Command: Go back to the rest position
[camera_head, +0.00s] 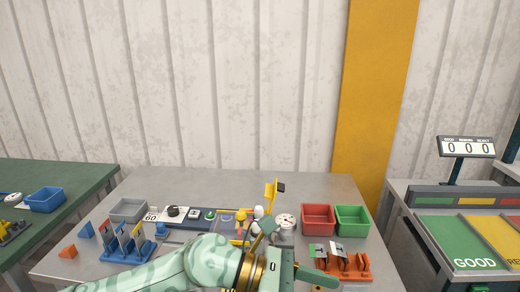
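My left arm comes in from the bottom left, pale green with a gold ring at the wrist. My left gripper (297,250) is over the front middle of the grey workbench (190,185). Its two greenish fingers look spread apart, one toward the back and one toward the right, with nothing seen between them. The hand hides part of the bench and the panel bender (240,222) behind it. My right gripper is not in view.
A blue rack (127,248) and grey bin (128,210) stand left. Red (318,219) and green (352,220) bins and an orange rack (349,265) stand right, near the hand. A yellow upright flag (270,190) and a gauge (285,222) stand behind it. A counter display (467,147) is far right.

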